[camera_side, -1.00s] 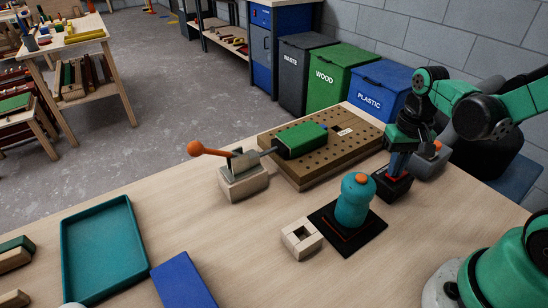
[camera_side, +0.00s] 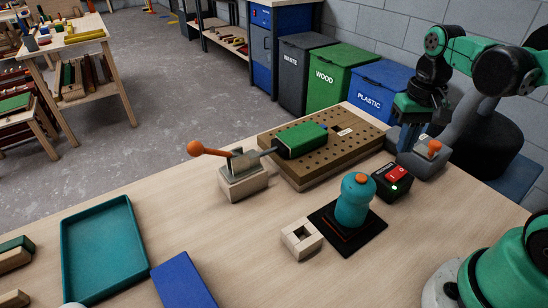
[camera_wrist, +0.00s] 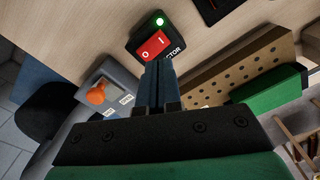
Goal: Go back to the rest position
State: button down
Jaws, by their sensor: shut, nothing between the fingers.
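My gripper (camera_side: 405,146) is shut and empty. It is raised above the table's right end, behind a black switch box (camera_side: 400,187) and in front of a grey box with an orange knob (camera_side: 434,146). The switch box has a red rocker marked O and I, and its green light is lit. In the wrist view, my shut blue fingers (camera_wrist: 160,66) point toward the switch box's red rocker (camera_wrist: 153,46). Whether they touch anything below is not visible, but the rocker is in clear view.
A teal sander-like tool (camera_side: 354,202) stands on a black mat. A teal tray (camera_side: 102,245) and a blue block (camera_side: 184,281) lie at the left.

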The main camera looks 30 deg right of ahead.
jog(key=shift+r, duration=0.5)
jog(key=w+a+r+n+t, duration=0.2)
jog(key=a+n+t, duration=0.4)
jog(key=a+t, duration=0.1)
jog(key=shift+w+a, duration=0.25)
jog(key=shift+a, duration=0.6)
